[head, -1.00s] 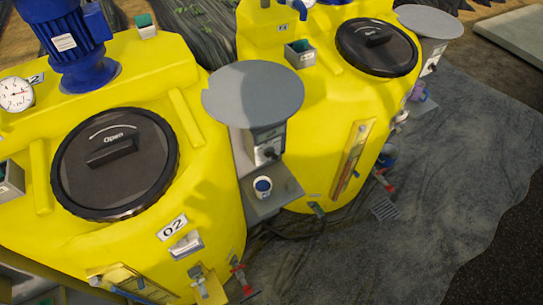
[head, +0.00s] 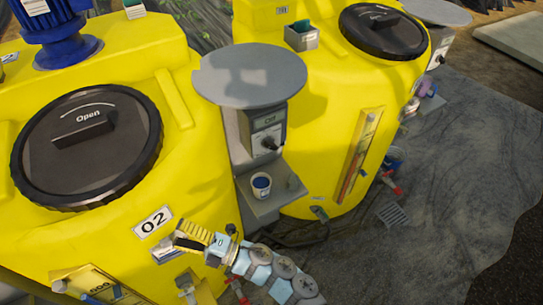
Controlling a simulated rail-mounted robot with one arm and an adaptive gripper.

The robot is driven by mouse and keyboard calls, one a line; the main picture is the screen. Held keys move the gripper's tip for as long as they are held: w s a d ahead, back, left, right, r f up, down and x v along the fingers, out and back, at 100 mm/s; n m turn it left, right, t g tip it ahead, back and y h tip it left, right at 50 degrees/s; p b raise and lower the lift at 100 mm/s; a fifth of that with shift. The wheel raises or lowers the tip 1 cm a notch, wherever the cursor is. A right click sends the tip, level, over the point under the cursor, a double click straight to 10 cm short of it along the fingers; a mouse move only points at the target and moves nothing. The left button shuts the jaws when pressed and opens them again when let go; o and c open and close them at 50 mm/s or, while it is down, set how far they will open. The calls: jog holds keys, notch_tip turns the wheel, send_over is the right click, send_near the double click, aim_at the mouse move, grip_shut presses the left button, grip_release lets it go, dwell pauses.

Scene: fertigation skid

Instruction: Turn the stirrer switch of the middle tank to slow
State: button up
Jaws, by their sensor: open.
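The yellow tank marked 02 (head: 198,150) fills the left of the head view, with a black "Open" lid (head: 90,150). A grey switch box (head: 266,135) on a post stands at its right side, under a round grey cover (head: 250,72). Its small display seems to read "Off". A black switch knob (head: 270,142) sits on its front face. My gripper (head: 182,241) is open and empty, low in front of tank 02, just below its number plate (head: 152,222). It is below and left of the switch box, well apart from the knob.
A small white cup with dark contents (head: 261,184) stands on a grey shelf (head: 285,197) under the switch box. Another yellow tank (head: 330,110) stands to the right, with a level gauge (head: 358,155). Valves and hoses sit low between the tanks. Grey ground (head: 440,180) at right is mostly clear.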

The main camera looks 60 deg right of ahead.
jog(key=s+d+f+g+h+b, duration=0.25)
jog(key=d+f+h+b, duration=0.35)
jog(key=d, duration=0.7)
jog(key=n+g+h+b, duration=0.1)
jog(key=g+h+b, duration=0.3)
jog(key=h, duration=0.5)
send_near(274, 147)
jog(key=shift+b+x, duration=0.75)
jog(key=shift+x, duration=4.95)
jog(key=shift+r, duration=0.1)
jog(key=c, duration=1.2)
